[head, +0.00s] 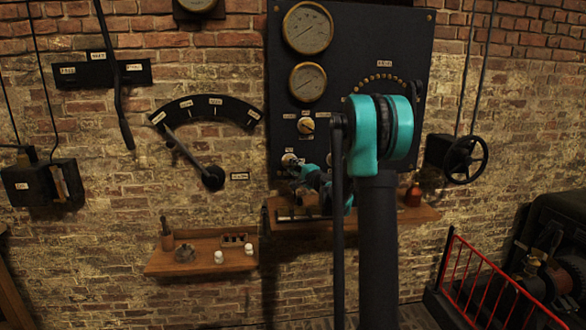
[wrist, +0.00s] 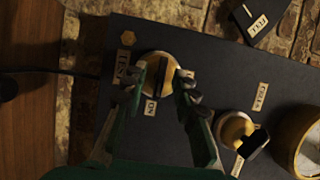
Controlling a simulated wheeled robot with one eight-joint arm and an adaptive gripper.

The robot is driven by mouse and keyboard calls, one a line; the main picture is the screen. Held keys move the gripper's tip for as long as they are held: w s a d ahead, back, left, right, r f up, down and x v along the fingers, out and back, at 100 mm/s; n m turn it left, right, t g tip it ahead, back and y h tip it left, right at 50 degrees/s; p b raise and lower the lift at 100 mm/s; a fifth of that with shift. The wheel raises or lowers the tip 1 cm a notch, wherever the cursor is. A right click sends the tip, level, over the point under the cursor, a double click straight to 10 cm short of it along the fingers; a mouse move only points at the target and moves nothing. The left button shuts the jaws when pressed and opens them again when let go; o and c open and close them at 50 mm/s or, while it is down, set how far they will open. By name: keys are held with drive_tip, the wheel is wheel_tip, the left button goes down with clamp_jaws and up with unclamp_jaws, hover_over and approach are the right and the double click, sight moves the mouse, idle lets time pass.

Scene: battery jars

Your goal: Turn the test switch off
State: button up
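The test switch (wrist: 148,72) is a round brass knob with a dark bar handle on the black panel (head: 350,50). In the wrist view the bar runs up and down, its lower end near the ON label (wrist: 150,107). The TEST label (wrist: 121,65) is left of the knob. Another label at its right is partly hidden by a finger. My gripper (wrist: 162,74) is open, one fingertip on each side of the bar, with gaps showing between. In the head view the switch (head: 289,159) shows beside my gripper, which my arm partly hides.
A second brass knob (wrist: 236,128), labelled CELL, sits close to my right finger in the wrist view. A brass gauge (wrist: 304,145) is beyond it. In the head view a wooden shelf (head: 420,214) with a small brown bottle (head: 413,195) is below the panel.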

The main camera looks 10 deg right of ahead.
clamp_jaws()
drive_tip(key=shift+n, duration=0.3)
idle(0.3)
drive_tip(key=n+g+h, duration=0.1)
drive_tip(key=n, duration=0.1)
drive_tip(key=n+g+h, duration=0.1)
drive_tip(key=n, duration=0.2)
drive_tip(key=shift+a+r, duration=0.1)
drive_tip(key=shift+r, duration=0.1)
drive_tip(key=n+h, duration=0.2)
drive_tip(key=n, duration=0.2)
drive_tip(key=shift+a+r+g, duration=0.1)
drive_tip(key=shift+a+g, duration=0.05)
drive_tip(key=shift+g, duration=0.25)
drive_tip(key=n+h, duration=0.3)
drive_tip(key=shift+a+n, duration=0.1)
drive_tip(key=shift+n, duration=0.3)
